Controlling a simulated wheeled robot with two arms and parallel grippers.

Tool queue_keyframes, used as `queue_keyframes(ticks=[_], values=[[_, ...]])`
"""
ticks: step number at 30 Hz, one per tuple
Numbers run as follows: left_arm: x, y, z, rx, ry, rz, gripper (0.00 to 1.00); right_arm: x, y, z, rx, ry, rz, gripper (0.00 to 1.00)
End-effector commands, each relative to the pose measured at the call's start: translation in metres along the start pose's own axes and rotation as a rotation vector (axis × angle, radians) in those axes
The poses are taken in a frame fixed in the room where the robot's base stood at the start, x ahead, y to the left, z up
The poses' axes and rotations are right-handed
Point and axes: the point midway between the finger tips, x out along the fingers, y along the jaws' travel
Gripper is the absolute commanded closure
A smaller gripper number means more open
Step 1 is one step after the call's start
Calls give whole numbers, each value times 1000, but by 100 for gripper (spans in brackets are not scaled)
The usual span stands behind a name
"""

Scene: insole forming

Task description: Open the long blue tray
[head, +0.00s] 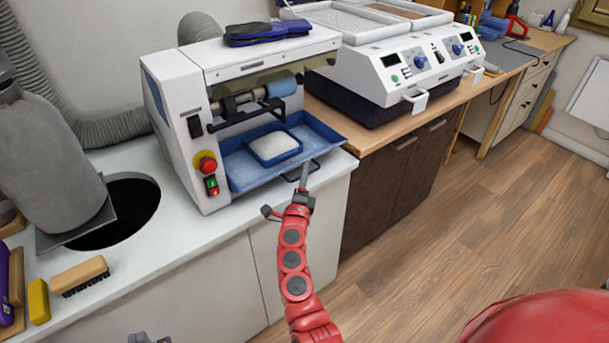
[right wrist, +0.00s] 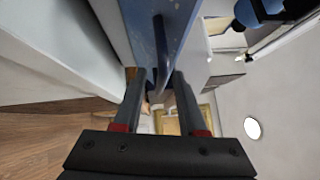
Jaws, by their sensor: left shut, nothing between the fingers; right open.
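The long blue tray (head: 325,135) sits in the front of the white grinding machine (head: 240,70), with a smaller blue tray of white material (head: 274,147) in it. Its dark handle (head: 312,168) is on the front edge, partly hidden by my right gripper (head: 303,175). In the right wrist view, the right gripper (right wrist: 160,88) is open. Its fingers are on either side of the dark curved handle (right wrist: 163,55); I cannot tell whether they touch it. My left gripper (head: 146,339) is shut and empty, mostly cut off at the bottom edge.
A white counter (head: 130,265) holds a brush (head: 80,275), a yellow block (head: 38,300) and a round dark opening (head: 125,212). A white two-panel machine (head: 400,65) stands on the wooden-topped cabinet to the right. The floor (head: 450,240) on the right is clear.

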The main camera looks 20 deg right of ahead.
Motion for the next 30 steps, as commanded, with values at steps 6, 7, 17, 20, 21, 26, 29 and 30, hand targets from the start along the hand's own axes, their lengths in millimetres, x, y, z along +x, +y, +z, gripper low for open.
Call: queue_keyframes(ticks=[6,7,17,20,21,26,29,30], values=[[0,0,0,0,0,0,100,0,0,0,-1,0,0,90],[0,0,0,0,0,0,100,0,0,0,-1,0,0,95],[0,0,0,0,0,0,100,0,0,0,-1,0,0,100],[0,0,0,0,0,0,100,0,0,0,-1,0,1,100],[0,0,0,0,0,0,100,-1,0,0,-1,0,1,100],[0,0,0,0,0,0,100,-1,0,0,-1,0,1,100],[0,0,0,0,0,0,100,-1,0,0,-1,0,1,100],[0,0,0,0,0,0,100,-1,0,0,-1,0,1,100]])
